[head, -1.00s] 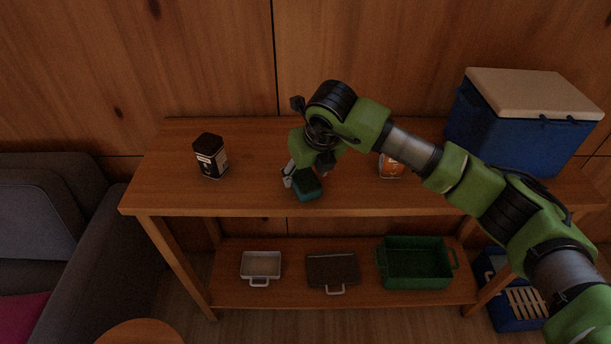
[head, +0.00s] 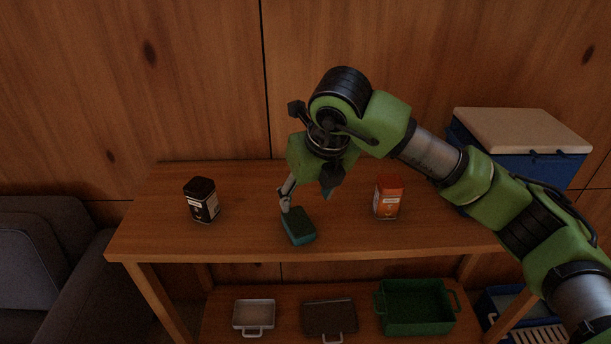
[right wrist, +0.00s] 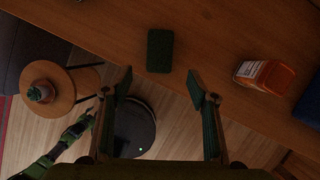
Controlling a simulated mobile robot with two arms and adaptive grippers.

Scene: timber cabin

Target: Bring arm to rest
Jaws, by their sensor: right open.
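My right gripper (head: 306,190) is open above the front of the wooden shelf's top (head: 245,235). A dark green block with a teal side (head: 298,227) lies on the shelf top just below its fingers. In the right wrist view, the open gripper (right wrist: 158,90) has nothing between its fingers. The block (right wrist: 160,50) lies beyond the fingertips, apart from them. In that view part of my left arm shows at lower left; its jaws are too small and dark to make out.
A black tin (head: 201,200) stands left on the top, and an orange and white container (head: 388,198) right of the gripper. A blue cooler with a pale lid (head: 520,132) is behind my right arm. Trays and a green crate (head: 415,308) fill the lower shelf. A sofa (head: 45,260) is left.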

